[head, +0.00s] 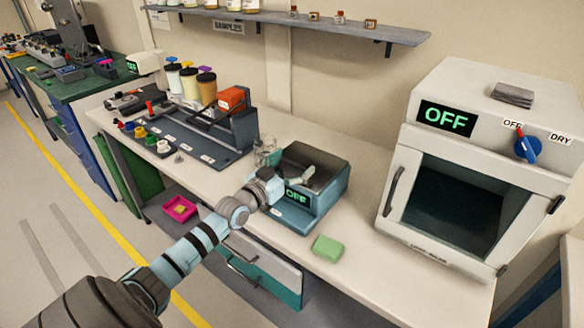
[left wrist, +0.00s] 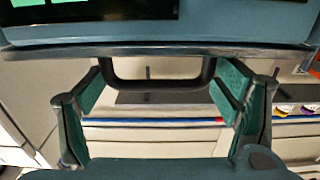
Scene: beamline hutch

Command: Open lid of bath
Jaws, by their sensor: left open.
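The bath (head: 330,195) is a teal box with a green OFF display, standing on the bench in the middle of the head view. Its dark top (head: 325,160) appears closed. My left gripper (head: 286,166) is at the bath's front left edge, partly hidden by my own wrist. In the left wrist view a dark loop handle (left wrist: 155,85) projects from a grey metal edge (left wrist: 220,49) beside the bath's teal body (left wrist: 240,20). My open left fingers (left wrist: 163,90) stand one on each side of this handle, with visible gaps. My right gripper is out of view.
A rack (head: 215,150) with coloured caps and bottles stands left of the bath. A white oven (head: 430,160) with an OFF display stands to the right. A shelf (head: 350,29) hangs above.

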